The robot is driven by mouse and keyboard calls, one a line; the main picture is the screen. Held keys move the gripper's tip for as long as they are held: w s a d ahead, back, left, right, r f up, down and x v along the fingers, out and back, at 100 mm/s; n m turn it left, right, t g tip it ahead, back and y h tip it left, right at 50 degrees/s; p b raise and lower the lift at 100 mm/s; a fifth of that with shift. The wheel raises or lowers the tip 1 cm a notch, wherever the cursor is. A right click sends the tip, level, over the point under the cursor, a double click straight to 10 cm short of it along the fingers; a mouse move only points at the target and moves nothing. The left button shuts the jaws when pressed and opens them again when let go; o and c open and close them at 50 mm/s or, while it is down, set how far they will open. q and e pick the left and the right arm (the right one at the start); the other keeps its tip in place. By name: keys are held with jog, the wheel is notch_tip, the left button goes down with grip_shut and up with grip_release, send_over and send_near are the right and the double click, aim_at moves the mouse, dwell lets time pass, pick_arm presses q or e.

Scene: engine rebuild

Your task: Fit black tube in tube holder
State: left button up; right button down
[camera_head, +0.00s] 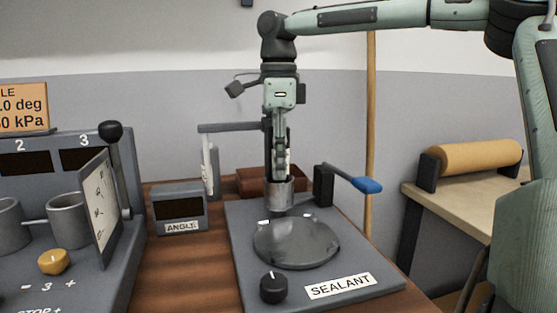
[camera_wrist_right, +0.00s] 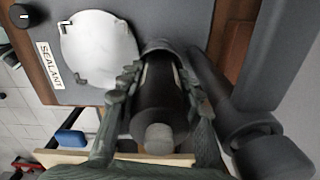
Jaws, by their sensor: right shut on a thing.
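My right gripper (camera_head: 280,168) points down above the sealant station and is shut on the black tube. In the right wrist view, the black tube (camera_wrist_right: 163,98) lies between its two fingers, with a grey round end (camera_wrist_right: 158,138) toward the camera. The tube's far end meets a grey metal ring (camera_wrist_right: 163,45), which looks like the tube holder. In the head view this grey cylinder (camera_head: 279,194) stands just below the fingertips, above the round metal plate (camera_head: 296,242). How deep the tube sits in it is hidden. My left gripper is out of view.
The sealant station (camera_head: 360,270) has a black knob (camera_head: 272,288) in front and a blue-handled lever (camera_head: 366,185) at right. An angle display (camera_head: 180,210) and a control panel with metal cups (camera_head: 68,215) stand left. A yellow roll (camera_head: 480,157) is on the right bench.

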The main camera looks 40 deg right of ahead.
jog(key=shift+f, duration=0.15)
jog(key=c, duration=1)
grip_release()
jog(key=shift+s, duration=0.1)
jog(key=shift+o, duration=0.2)
jog(key=shift+f, duration=0.1)
jog(key=shift+r, duration=4)
jog(key=shift+f, duration=0.15)
